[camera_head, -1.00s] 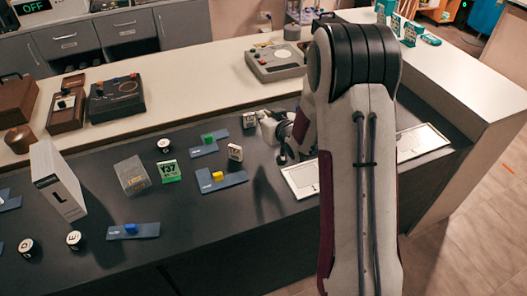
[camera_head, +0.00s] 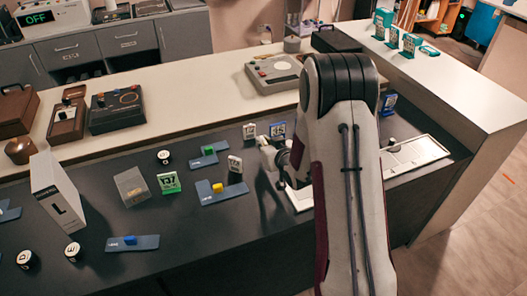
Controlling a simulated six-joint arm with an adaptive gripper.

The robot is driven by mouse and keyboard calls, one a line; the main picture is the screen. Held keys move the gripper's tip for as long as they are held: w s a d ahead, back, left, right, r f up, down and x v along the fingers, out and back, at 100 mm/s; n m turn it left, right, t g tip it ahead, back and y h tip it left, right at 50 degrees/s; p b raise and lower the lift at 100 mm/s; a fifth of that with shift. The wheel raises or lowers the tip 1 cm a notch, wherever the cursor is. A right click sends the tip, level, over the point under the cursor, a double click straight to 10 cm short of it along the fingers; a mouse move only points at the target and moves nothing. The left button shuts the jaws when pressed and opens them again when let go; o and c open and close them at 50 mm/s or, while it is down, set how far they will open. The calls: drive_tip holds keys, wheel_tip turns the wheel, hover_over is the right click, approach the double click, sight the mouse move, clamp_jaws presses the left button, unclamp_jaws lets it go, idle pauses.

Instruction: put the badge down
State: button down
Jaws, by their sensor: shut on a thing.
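My gripper (camera_head: 281,181) hangs low over the dark counter, in front of a blue badge (camera_head: 277,130) and by the left end of a pale flat tray (camera_head: 422,152). My arm covers the tray's middle. The fingers are shut; what they hold, taken to be the badge, is too hidden to make out. White badges stand left of the gripper, one farther back (camera_head: 249,131) and one nearer (camera_head: 235,163). A green badge (camera_head: 169,183) stands farther left. Another blue badge (camera_head: 388,104) stands behind my arm, on the right.
A clear box (camera_head: 131,187), blue plates with coloured blocks (camera_head: 222,190), round lettered pieces (camera_head: 73,251) and a tall white box (camera_head: 58,195) stand left. A small dark object (camera_head: 393,146) is at the tray. The front counter between plates and tray is clear.

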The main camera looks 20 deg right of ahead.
drive_tip(key=shift+f, duration=0.1)
idle(0.3)
drive_tip(key=shift+f, duration=2.05)
drive_tip(key=shift+f, duration=0.15)
drive_tip(key=c, duration=2.1)
unclamp_jaws()
drive_tip(key=shift+c, duration=0.2)
drive_tip(key=v, duration=1.2)
drive_tip(key=shift+a+r, duration=0.1)
drive_tip(key=shift+r, duration=0.15)
